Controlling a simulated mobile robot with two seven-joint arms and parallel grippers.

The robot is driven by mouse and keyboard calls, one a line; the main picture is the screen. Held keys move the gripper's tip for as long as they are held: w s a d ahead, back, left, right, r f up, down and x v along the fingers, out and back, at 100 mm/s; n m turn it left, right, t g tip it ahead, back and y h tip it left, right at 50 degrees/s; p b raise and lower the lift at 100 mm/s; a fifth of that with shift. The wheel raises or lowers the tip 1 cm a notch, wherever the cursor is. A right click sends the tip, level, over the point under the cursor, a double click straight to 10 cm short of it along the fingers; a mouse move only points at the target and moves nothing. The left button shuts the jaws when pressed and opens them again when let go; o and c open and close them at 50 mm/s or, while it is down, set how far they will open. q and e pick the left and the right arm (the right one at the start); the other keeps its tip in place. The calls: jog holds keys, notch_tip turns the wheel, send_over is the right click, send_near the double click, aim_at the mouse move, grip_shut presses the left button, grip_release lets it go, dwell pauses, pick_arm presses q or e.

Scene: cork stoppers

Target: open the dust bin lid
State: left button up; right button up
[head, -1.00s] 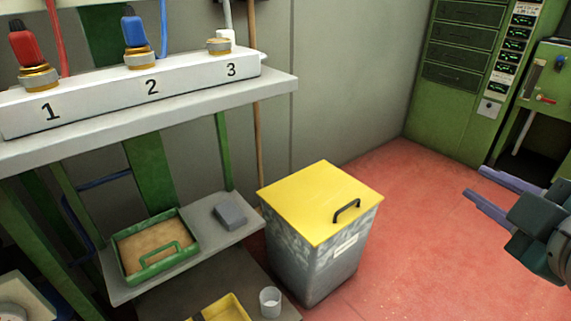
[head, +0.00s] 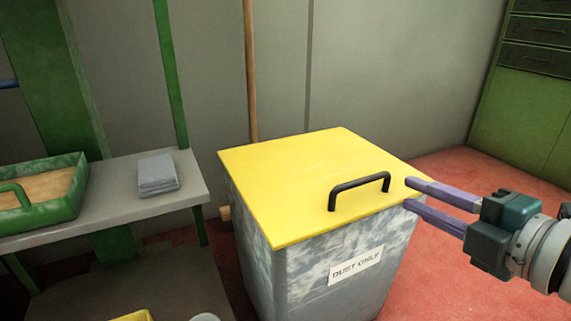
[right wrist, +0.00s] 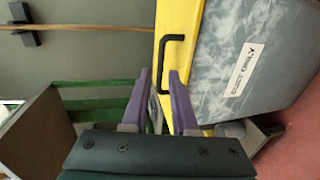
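The dust bin (head: 300,280) is a grey mottled box with a "DUST ONLY" label on its front. Its yellow lid (head: 290,180) lies flat and closed on top. A black bar handle (head: 358,187) stands on the lid near its front right edge. My right gripper (head: 408,192) is open and empty, with purple fingers pointing left, just right of the handle. In the right wrist view the handle (right wrist: 168,62) lies beyond the fingertips (right wrist: 161,72), roughly in line with the gap between them, not gripped. My left gripper is not in view.
A grey shelf (head: 120,196) with a green tray (head: 62,212) and folded grey cloth (head: 158,174) stands left of the bin. A wooden pole (head: 249,80) leans behind it. Green cabinets (head: 530,110) stand at the right. Red floor (head: 455,165) is clear to the right.

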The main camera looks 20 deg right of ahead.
aim_at(371, 181)
jog(key=x, duration=0.2)
jog(key=b+x, duration=0.1)
jog(key=x, duration=0.2)
jog(key=a+x, duration=0.1)
jog(key=x, duration=0.2)
jog(key=shift+w+f+b, duration=0.1)
jog(key=shift+f+b, duration=0.1)
jog(key=shift+b, duration=0.1)
jog(key=shift+w+f, duration=0.15)
jog(key=shift+w, duration=0.45)
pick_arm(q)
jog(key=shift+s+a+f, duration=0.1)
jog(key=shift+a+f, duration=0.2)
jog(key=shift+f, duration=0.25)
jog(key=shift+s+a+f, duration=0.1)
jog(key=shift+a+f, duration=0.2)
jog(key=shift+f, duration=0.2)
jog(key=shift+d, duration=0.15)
pick_arm(e)
grip_shut()
